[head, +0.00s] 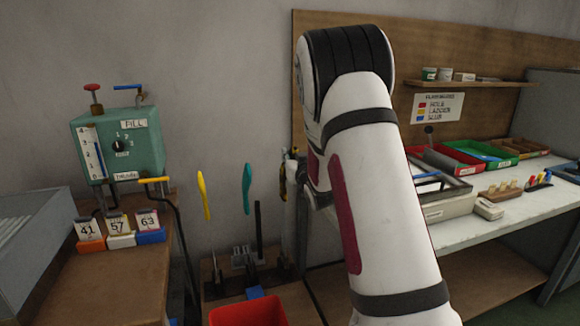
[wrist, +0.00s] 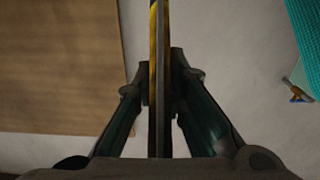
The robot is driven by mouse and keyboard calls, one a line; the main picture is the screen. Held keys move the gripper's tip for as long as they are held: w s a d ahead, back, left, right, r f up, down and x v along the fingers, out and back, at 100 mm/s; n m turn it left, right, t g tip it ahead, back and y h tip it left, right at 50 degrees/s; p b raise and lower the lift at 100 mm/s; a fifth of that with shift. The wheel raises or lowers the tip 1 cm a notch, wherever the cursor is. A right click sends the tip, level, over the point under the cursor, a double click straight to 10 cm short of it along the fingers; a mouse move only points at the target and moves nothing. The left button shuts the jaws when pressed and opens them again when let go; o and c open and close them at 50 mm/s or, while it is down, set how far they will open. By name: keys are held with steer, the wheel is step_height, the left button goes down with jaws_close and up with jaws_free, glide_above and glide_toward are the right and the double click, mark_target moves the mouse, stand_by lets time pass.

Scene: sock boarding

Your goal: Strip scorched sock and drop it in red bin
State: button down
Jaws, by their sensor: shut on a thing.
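In the wrist view my gripper (wrist: 163,75) is shut on a narrow, upright yellow-and-dark strip (wrist: 160,40), seen edge-on. I cannot tell whether it is a scorched sock, a bare form or both together. In the head view a small yellow-and-black piece (head: 283,180) shows at the left of my arm; my arm hides most of the gripper there. The red bin (head: 248,312) stands on the floor side at the bottom, cut off by the frame edge; its inside is barely visible.
A yellow form (head: 203,195) and a teal form (head: 246,188) stand upright left of my arm. A knitted teal surface (wrist: 308,35) is close right in the wrist view. A green machine (head: 118,145) stands left; a workbench (head: 500,215) with trays is right.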

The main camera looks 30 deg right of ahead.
step_height(320, 180, up, 8)
steer(key=shift+f+p, duration=0.15)
steer(key=shift+p, duration=0.45)
step_height(320, 180, up, 10)
steer(key=p, duration=0.4)
steer(key=shift+p, duration=0.4)
